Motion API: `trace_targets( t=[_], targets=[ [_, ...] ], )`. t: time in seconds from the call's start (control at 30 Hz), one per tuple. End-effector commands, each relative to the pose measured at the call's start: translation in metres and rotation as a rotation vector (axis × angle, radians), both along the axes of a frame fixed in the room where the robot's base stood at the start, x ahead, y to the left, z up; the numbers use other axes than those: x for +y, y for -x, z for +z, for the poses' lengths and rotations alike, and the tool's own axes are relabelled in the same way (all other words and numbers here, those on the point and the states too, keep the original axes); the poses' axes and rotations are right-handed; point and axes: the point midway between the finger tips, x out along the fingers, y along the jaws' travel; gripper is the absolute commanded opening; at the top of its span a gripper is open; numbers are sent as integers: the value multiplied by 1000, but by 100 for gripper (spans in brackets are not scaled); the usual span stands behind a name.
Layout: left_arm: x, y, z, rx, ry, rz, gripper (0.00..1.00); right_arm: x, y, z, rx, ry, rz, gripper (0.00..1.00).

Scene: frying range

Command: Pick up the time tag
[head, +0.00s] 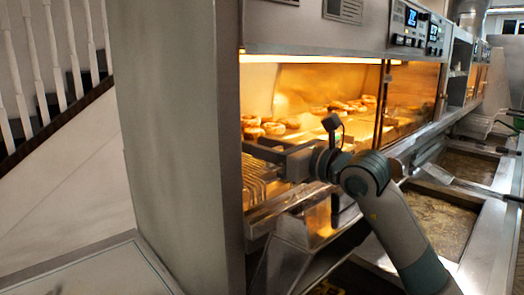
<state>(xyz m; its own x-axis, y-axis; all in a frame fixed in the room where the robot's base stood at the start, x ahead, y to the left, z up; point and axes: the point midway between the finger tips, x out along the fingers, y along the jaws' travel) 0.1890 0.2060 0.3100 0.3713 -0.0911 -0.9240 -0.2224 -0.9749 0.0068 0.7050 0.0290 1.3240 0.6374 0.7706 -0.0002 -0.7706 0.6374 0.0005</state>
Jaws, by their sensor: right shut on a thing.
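My right gripper (262,151) reaches left into the front opening of the lit holding cabinet, close to its left side panel. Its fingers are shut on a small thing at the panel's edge. I take this to be the time tag, but its shape and face are hidden by the fingers and the panel. No other time tag can be made out. My left gripper is not in view.
The cabinet's steel side panel (175,140) stands close left of my right gripper. Round browned food pieces (262,129) lie on the shelf behind it. A wire rack (254,185) is below. Fryer vats (440,215) line the right. A flat counter (90,272) is at lower left.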

Motion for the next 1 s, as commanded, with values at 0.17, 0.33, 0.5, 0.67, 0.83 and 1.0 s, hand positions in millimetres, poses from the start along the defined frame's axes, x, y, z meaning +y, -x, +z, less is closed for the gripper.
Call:
trace_targets(
  t=[0.17,0.33,0.5,0.67,0.83,1.0],
  targets=[
    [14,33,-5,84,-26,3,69,0,0,27,-2,-1,1,15],
    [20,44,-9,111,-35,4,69,-27,10,45,-4,1,-2,15],
    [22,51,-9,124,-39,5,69,-59,23,66,-4,0,-3,15],
    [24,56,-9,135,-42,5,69,-83,34,82,-3,1,-2,15],
    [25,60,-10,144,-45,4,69,-100,42,92,-1,0,0,15],
    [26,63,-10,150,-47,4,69,-107,45,97,-1,1,0,15]
  ],
)
